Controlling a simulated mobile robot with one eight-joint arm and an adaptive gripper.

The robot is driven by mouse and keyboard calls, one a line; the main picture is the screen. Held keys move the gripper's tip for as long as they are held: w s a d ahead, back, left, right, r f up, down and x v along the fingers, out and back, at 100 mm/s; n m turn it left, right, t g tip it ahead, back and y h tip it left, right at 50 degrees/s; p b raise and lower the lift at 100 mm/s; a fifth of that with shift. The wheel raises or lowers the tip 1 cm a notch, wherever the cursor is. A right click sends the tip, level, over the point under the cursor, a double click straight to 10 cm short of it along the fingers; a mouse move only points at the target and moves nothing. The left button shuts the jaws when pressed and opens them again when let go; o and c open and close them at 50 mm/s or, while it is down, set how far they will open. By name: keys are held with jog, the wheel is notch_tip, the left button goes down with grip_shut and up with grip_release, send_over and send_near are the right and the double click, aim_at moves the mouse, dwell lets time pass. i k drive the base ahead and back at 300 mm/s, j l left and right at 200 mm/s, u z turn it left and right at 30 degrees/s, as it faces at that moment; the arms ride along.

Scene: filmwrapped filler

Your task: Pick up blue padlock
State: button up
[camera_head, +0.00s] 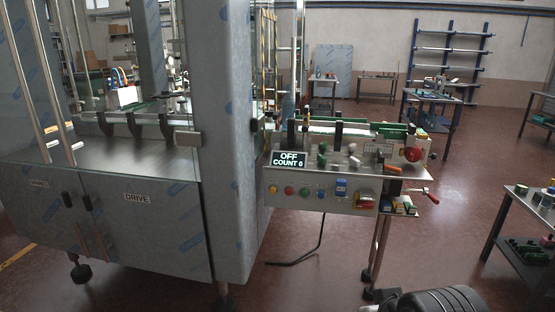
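A small shelf (415,211) at the lower right end of the machine's control box holds several small coloured items. A blue item (411,204) is among them, beside yellow and white ones; it is too small to tell for certain that it is the blue padlock. Another small blue piece (341,187) is on the front of the control panel, and its kind is also unclear. A dark rounded shape at the bottom edge right of centre looks like part of my arm. No gripper fingers can be made out.
The control panel (312,200) carries coloured buttons and a sign reading OFF, COUNT 0. A red-tipped crank (424,191) sticks out at its right. A large metal-clad machine (110,235) fills the left. A side table (517,222) stands at right, with open floor (450,225) between.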

aim_at(341, 185)
jog(key=i+j+z, duration=0.3)
jog(key=i+j, duration=0.15)
jog(key=i+j+z, duration=0.3)
jog(key=j, duration=0.4)
jog(key=i+j+z, duration=0.15)
jog(key=i+j, duration=0.15)
jog(key=i+j+z, duration=0.15)
jog(key=j, duration=0.25)
jog(key=i+j+z, duration=0.15)
jog(key=j, duration=0.2)
jog(key=i+j+z, duration=0.15)
jog(key=j, duration=0.25)
